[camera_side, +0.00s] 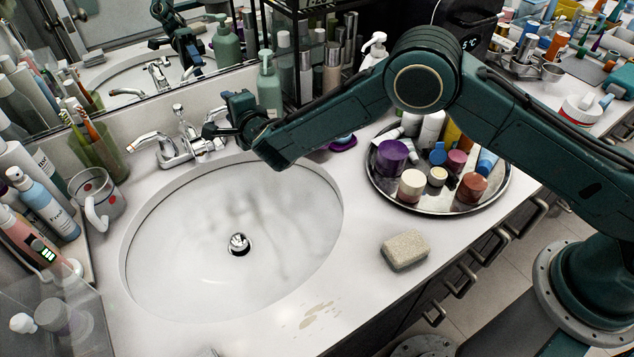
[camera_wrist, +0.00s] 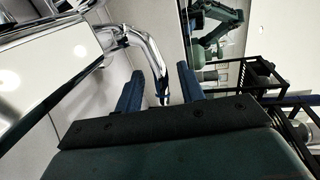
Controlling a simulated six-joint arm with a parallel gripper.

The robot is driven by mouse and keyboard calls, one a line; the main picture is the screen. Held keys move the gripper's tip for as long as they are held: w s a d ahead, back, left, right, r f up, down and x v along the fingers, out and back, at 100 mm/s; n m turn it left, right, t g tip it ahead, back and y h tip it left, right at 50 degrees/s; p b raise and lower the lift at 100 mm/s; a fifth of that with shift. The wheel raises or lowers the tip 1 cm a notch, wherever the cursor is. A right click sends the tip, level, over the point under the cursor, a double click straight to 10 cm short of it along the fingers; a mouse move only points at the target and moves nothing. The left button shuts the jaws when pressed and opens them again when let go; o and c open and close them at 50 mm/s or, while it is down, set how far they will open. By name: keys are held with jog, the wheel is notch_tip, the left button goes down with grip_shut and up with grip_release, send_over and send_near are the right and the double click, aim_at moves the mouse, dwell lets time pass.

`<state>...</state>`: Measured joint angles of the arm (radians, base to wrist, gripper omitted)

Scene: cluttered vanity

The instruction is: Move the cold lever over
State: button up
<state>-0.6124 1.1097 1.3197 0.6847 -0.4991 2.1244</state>
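The chrome faucet (camera_side: 178,150) stands on the counter behind the basin. Its left lever (camera_side: 146,138) sticks out to the left. The right side of the faucet is close to my gripper (camera_side: 214,115) and partly hidden by it, so the right lever is hard to make out. In the wrist view, my gripper (camera_wrist: 160,70) has two blue fingers spread apart. A curved chrome bar (camera_wrist: 148,50) of the faucet reaches down between them. I cannot tell whether a finger touches it. No hot or cold mark is readable.
The white basin (camera_side: 165,270) with its drain (camera_side: 239,244) lies in front of the faucet. A glass mug (camera_side: 97,200) and toothbrush cup (camera_side: 98,150) stand left. A green pump bottle (camera_side: 269,85) and black rack (camera_side: 305,50) stand right, behind my arm. The mirror (camera_side: 130,65) is close behind.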

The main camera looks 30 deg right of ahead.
grip_shut()
dwell(0.4)
jog(key=shift+s+a+m+h, duration=0.15)
jog(key=shift+m+h, duration=0.2)
jog(key=shift+h, duration=0.2)
jog(key=shift+s+a+m+h, duration=0.15)
jog(key=shift+m+h, duration=0.2)
jog(key=shift+h, duration=0.2)
jog(key=shift+d, duration=0.1)
grip_release()
jog(key=shift+s, duration=0.15)
